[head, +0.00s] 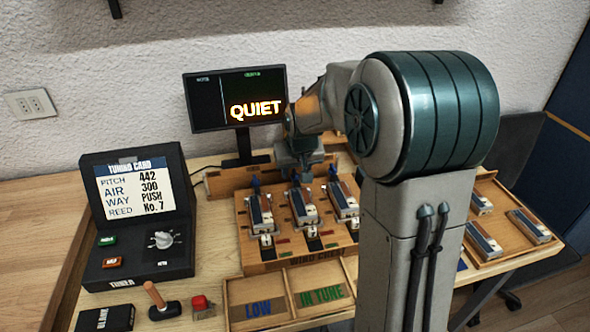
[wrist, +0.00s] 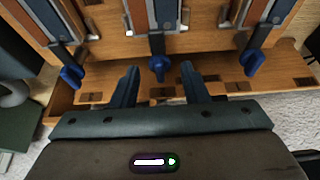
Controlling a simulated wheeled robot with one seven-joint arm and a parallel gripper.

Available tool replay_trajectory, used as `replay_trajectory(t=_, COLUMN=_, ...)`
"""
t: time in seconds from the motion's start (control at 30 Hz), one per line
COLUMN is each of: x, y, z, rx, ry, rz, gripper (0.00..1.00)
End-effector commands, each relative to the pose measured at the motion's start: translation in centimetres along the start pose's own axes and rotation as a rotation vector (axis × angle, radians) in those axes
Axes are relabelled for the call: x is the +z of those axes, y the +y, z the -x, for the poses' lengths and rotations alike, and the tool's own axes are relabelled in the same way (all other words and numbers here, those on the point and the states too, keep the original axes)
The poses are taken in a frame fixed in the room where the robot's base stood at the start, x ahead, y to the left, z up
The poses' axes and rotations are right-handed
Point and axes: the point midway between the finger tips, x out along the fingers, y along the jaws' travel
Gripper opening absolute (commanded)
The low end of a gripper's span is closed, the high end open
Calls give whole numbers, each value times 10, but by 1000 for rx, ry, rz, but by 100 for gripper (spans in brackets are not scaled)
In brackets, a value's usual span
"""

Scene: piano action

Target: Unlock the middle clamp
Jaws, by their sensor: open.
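A wooden wind chest (head: 300,252) on the bench holds three reed units side by side, each with a blue-tipped clamp at its back end. The middle clamp (wrist: 158,67) shows in the wrist view as a blue knob on a dark stem, in front of the middle reed unit. The left clamp (wrist: 72,74) and right clamp (wrist: 253,62) stand to either side. My gripper (wrist: 160,72) is open, one finger on each side of the middle knob, with visible gaps. In the head view my gripper (head: 302,158) is above the chest's back edge, partly hidden by my arm.
A black tuner box with a card (head: 140,195) stands at left, a monitor reading QUIET (head: 237,98) behind. In front are LOW and IN TUNE trays (head: 290,318). More reed units (head: 484,242) sit in a right-hand tray.

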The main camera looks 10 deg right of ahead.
Motion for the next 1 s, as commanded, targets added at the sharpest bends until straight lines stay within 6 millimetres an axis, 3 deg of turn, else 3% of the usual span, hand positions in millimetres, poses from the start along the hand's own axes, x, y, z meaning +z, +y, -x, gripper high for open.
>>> replay_trajectory(t=0.27, x=0, y=0, z=-2, rx=0, ry=0, rz=0, gripper=41)
replay_trajectory(t=0.43, x=0, y=0, z=-2, rx=0, ry=0, rz=0, gripper=0)
replay_trajectory(t=1.0, x=0, y=2, z=-1, rx=-54, ry=1, rz=128, gripper=0)
